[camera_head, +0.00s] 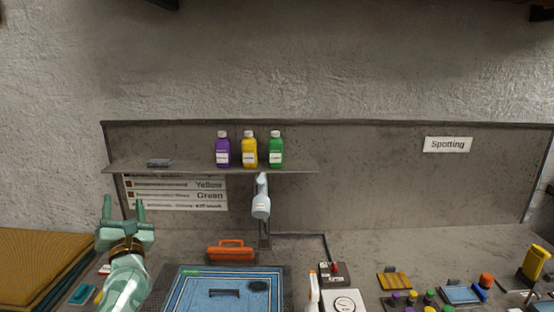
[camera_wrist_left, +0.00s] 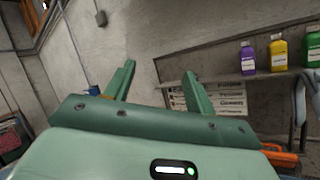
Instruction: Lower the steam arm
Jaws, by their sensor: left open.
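The steam arm (camera_head: 261,196) looks like a pale blue-grey piece on a dark post behind the blue-framed tray, its upper end just below the shelf. It stands upright. Part of it also shows at the right edge of the left wrist view (camera_wrist_left: 300,100). My left gripper (camera_head: 123,206) is raised at the left, fingers pointing up, open and empty. It is well to the left of the steam arm and not touching it. Its fingers also show in the left wrist view (camera_wrist_left: 158,80). My right gripper is not in view.
A shelf (camera_head: 180,168) holds purple (camera_head: 222,150), yellow (camera_head: 249,150) and green (camera_head: 276,150) bottles. An orange-handled tool (camera_head: 231,252) lies behind the blue-framed tray (camera_head: 176,292). A white device (camera_head: 344,302) and several small items crowd the right. Folded yellow cloth (camera_head: 40,262) is at far left.

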